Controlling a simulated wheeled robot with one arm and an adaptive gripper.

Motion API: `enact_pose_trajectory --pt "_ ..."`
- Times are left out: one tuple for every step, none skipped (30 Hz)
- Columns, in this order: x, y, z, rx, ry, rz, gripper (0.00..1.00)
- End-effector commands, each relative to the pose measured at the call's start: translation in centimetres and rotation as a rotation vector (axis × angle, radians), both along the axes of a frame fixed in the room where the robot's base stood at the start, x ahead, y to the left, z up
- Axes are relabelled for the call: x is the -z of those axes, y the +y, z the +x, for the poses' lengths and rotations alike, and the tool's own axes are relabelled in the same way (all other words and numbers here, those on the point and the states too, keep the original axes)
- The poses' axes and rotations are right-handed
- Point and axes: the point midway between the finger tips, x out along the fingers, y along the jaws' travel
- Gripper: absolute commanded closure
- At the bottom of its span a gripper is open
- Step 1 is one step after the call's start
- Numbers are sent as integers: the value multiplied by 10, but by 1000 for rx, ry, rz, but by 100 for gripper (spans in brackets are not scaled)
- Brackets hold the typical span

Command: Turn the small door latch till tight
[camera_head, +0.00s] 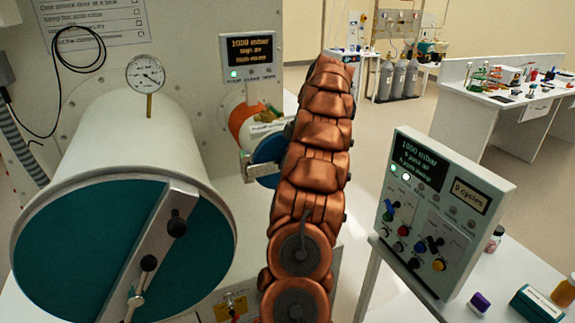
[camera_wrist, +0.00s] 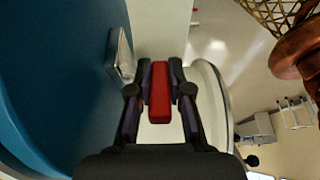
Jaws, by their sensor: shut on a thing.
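In the wrist view my gripper (camera_wrist: 160,72) is shut on a red latch handle (camera_wrist: 160,98), with one dark finger on each side of it. A blue door face (camera_wrist: 62,70) fills the left of that view, with a small metal plate (camera_wrist: 121,55) close beside the fingers. In the head view the small door (camera_head: 268,155) shows as a blue disc with a pale metal bar (camera_head: 263,170) across it. My copper-coloured arm covers its right side. The red handle and my fingers are hidden there, so how tight the latch is cannot be seen.
The large chamber's teal door (camera_head: 85,240) with its black-knobbed bar stands at the left front. A control panel (camera_head: 440,215) stands at the right on a white table, near small bottles and boxes. A lit display (camera_head: 248,58) hangs above the small chamber. Open floor lies behind.

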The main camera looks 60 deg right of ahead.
Motion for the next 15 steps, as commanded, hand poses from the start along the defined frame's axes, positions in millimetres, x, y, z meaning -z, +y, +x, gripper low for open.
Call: enact_pose_trajectory --pt "-1 -1 0 1 -2 -2 100" --pt "-1 0 0 1 -2 -2 100" --pt "-1 0 0 1 -2 -2 100" --pt "-1 0 0 1 -2 -2 100" --pt "-1 0 0 1 -2 -2 100" --pt "-1 0 0 1 -2 -2 100" --pt "-1 0 0 1 -2 -2 78" --pt "-1 0 0 1 -1 -2 75" --pt "-1 0 0 1 -1 -2 71" --pt "-1 0 0 1 -1 -2 71" --pt "-1 0 0 0 0 -1 71" --pt "-1 0 0 0 0 -1 71" --pt "-1 0 0 0 0 -1 71" --pt "-1 0 0 0 0 -1 71" --pt "-1 0 0 0 0 -1 71"
